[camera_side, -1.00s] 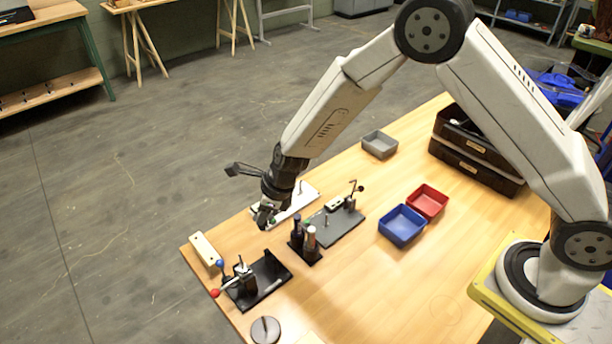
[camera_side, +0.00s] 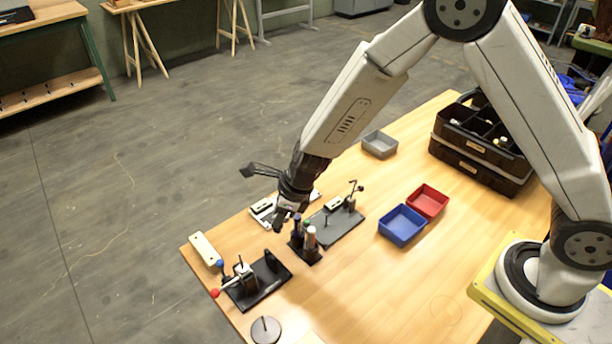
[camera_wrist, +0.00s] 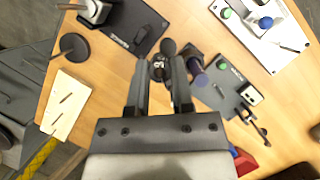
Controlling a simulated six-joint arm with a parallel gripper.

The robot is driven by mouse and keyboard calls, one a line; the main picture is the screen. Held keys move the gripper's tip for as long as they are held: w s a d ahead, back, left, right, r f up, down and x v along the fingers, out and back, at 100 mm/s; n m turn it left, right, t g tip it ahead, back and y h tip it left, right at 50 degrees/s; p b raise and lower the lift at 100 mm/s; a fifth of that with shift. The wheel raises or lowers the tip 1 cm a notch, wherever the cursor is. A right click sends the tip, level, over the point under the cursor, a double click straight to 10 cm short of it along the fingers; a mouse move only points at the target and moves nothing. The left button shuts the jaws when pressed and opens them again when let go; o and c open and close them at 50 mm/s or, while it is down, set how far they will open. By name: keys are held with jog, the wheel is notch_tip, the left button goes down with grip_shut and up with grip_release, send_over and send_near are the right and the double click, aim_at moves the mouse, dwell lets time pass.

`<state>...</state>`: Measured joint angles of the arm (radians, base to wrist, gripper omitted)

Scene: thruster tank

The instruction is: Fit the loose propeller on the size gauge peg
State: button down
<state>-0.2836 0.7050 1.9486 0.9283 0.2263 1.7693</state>
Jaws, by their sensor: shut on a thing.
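My gripper (camera_wrist: 160,92) points down, its two fingers shut on a small dark piece with rounded lobes (camera_wrist: 168,47), which looks like the propeller. A lighter hub shows between the fingertips. In the side view, my gripper (camera_side: 280,222) is above the table, just left of the holder with upright cylinders; the piece is hard to make out there. A grey plate (camera_side: 345,226) with an upright peg and a small clamp stand lies to the right. A round dark disc (camera_side: 266,331) with a short central pin stands at the front edge. I cannot tell which pin is the size gauge peg.
A black plate with a clamp (camera_side: 268,282) and a cream block (camera_side: 203,248) lie at left. A white plate (camera_wrist: 268,45) with green and blue knobs is behind my gripper. The cylinder holder (camera_side: 309,252) stands close by. Blue (camera_side: 402,226) and red (camera_side: 428,202) bins are at right.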

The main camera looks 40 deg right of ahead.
jog(key=shift+w, duration=0.1)
jog(key=w+d+f+m+h, duration=0.1)
jog(key=w+d+m, duration=0.3)
jog(key=d, duration=0.5)
jog(key=w+d+f+m+t+h, duration=0.1)
jog(key=w+d+f+m, duration=0.2)
jog(key=w+d, duration=0.6)
jog(key=shift+w+f+m+h, duration=0.2)
jog(key=shift+f+m+h, duration=0.2)
jog(key=shift+m, duration=0.5)
jog(key=shift+f, duration=0.7)
jog(key=shift+a+f, duration=0.1)
jog(key=shift+f, duration=2.55)
dwell(1.8)
